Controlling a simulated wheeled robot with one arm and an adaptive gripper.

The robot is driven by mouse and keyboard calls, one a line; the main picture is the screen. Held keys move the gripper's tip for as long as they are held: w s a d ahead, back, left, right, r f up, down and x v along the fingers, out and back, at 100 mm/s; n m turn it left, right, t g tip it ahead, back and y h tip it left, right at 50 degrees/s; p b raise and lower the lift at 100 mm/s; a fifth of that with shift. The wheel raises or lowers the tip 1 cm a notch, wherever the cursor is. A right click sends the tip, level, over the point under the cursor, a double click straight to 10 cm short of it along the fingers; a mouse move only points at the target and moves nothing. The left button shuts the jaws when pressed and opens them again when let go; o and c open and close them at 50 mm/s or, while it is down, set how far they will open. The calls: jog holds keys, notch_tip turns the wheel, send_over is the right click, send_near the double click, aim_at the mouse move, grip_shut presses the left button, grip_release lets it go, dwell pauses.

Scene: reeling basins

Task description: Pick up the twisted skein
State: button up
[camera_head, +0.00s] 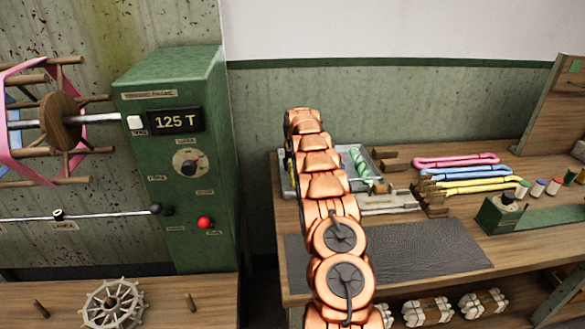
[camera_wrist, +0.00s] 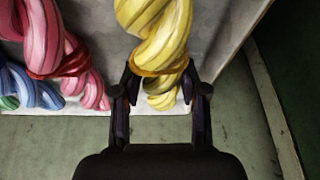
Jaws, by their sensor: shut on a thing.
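A yellow twisted skein (camera_wrist: 155,35) runs down from the top of the wrist view. My gripper (camera_wrist: 160,76) is shut on it near its lower end, one finger at each side. Pink twisted skeins (camera_wrist: 75,60) lie to its left, with blue and green twisted ones (camera_wrist: 28,88) farther left. They rest in a pale grey tray (camera_wrist: 105,45). A green twisted skein (camera_head: 360,162) shows at the tray's right.
The wooden bench (camera_head: 300,286) carries a dark mat (camera_head: 430,250). Long pink, blue and yellow skeins (camera_head: 455,161) lie on wooden supports right of the tray. A green wall stands behind. A green machine cabinet (camera_head: 175,245) stands at left.

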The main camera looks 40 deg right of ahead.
aim_at(292, 164)
jog(key=shift+r+b, duration=0.8)
jog(key=shift+r, duration=1)
jog(key=shift+a+f, duration=0.1)
jog(key=shift+a, duration=0.1)
jog(key=shift+s+a+b, duration=0.2)
jog(key=shift+a+b, duration=0.1)
